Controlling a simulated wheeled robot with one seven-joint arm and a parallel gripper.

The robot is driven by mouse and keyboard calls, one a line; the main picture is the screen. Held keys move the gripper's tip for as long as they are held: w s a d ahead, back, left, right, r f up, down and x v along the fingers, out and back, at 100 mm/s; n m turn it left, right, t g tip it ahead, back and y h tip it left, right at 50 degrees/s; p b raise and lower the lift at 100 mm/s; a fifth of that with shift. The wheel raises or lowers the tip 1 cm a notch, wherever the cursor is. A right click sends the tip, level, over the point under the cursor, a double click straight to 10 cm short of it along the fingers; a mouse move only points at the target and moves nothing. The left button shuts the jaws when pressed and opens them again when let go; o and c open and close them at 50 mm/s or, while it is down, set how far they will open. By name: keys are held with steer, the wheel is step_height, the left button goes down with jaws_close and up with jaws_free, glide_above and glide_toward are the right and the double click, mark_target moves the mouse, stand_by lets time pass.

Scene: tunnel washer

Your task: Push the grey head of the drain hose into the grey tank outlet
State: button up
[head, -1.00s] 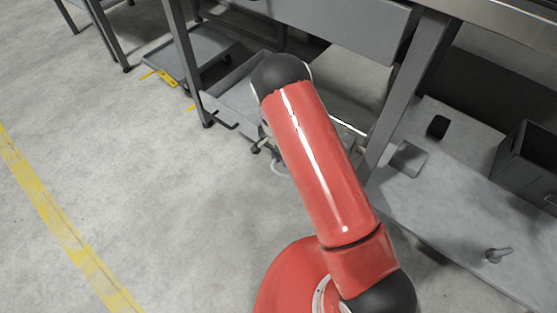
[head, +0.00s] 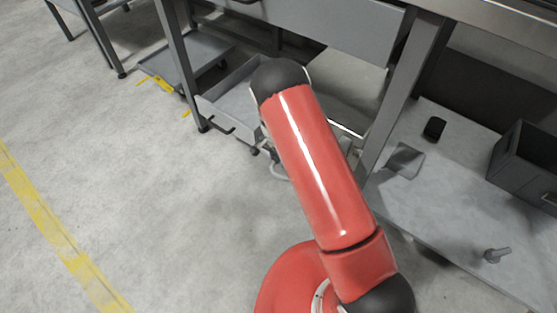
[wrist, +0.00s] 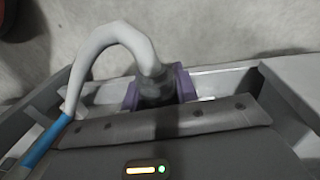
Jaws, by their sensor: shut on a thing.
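The drain hose (wrist: 105,35) is a pale grey tube that arches across the upper left of the wrist view. Its far-left end meets a blue section (wrist: 45,145). Its grey head (wrist: 156,90) points down between the two purple pads of my gripper (wrist: 158,88), which is shut on it. Part of a pale loop of the hose (head: 278,170) shows beside my red arm in the head view, where my gripper is hidden behind the arm. I cannot make out the grey tank outlet in either view, nor whether the head touches it.
A grey steel frame leg (head: 180,65) and the long grey housing (head: 330,28) stand close behind my arm. A low grey tray (head: 238,95) sits under the frame. A bench (head: 440,210) at right holds a dark bin (head: 525,160). The floor at left is open.

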steer(key=shift+w, duration=0.1)
stand_by(0.3)
steer(key=o, duration=1.1)
